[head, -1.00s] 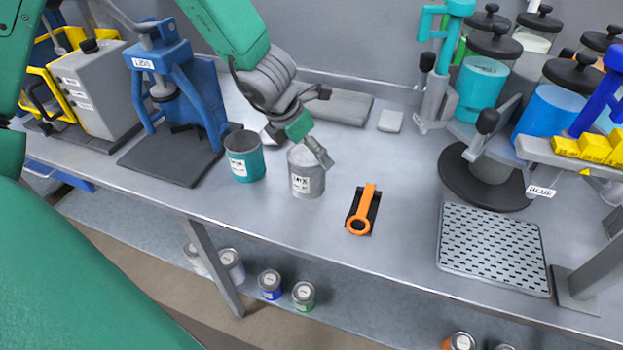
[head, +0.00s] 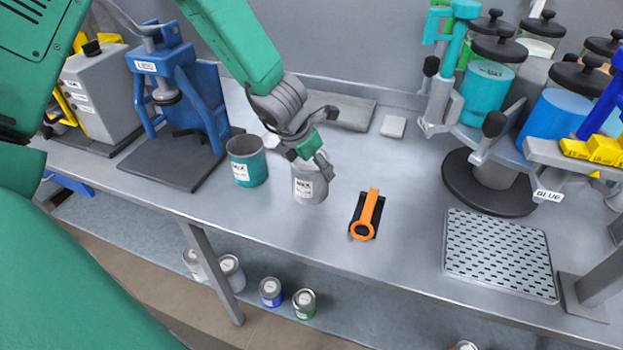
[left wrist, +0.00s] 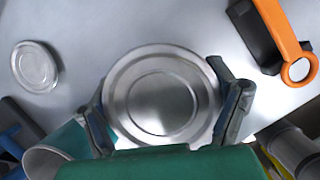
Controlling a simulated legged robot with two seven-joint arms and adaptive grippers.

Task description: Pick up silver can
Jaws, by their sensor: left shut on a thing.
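The silver can (head: 310,187) has a white label and is near the middle of the bench in the head view. My left gripper (head: 312,165) is over it from behind, with its fingers on the sides of its upper part. In the left wrist view the round silver lid (left wrist: 162,97) fills the space between the two fingertips (left wrist: 165,100), so the gripper is shut on the can. The can looks nearly upright. I cannot tell whether its bottom is clear of the bench. My right gripper is not in view.
An open teal can (head: 247,160) stands close on the left. A loose round lid (left wrist: 35,66) lies on the bench. An orange-and-black tool (head: 367,214) lies to the right, before a perforated tray (head: 499,254). A blue press (head: 178,90) stands at left.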

